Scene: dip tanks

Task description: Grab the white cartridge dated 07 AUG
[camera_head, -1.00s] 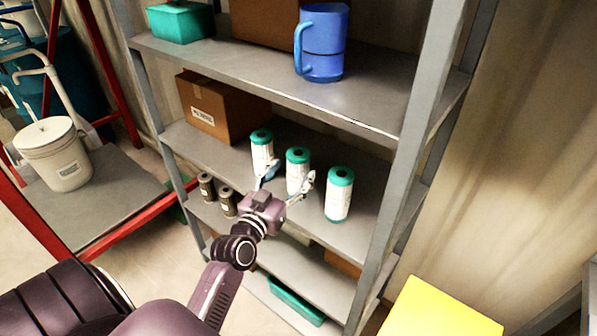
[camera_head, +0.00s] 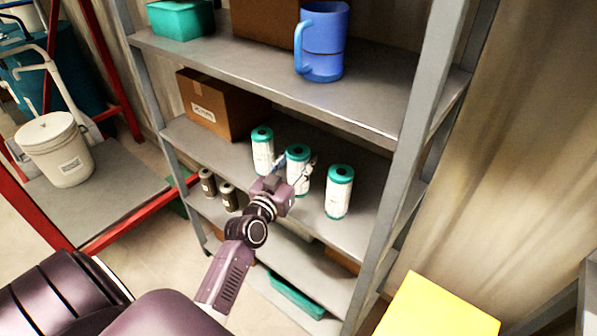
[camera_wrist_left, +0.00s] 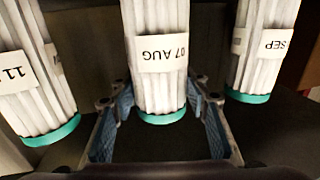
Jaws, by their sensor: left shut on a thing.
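The white cartridge dated 07 AUG (camera_head: 298,172) stands on the middle shelf between two similar cartridges. It has green end caps. In the left wrist view its label reads 07 AUG, upside down, on the white pleated body (camera_wrist_left: 153,80). One neighbour cartridge (camera_wrist_left: 268,45) is marked SEP, the other (camera_wrist_left: 30,70) shows 11. My right gripper is not in view.
The neighbour cartridges (camera_head: 262,150) and (camera_head: 339,190) stand close on both sides. A cardboard box (camera_head: 225,110) is behind left, and two small dark canisters (camera_head: 208,184) stand at the shelf's left front. The upper shelf (camera_head: 270,70) overhangs.

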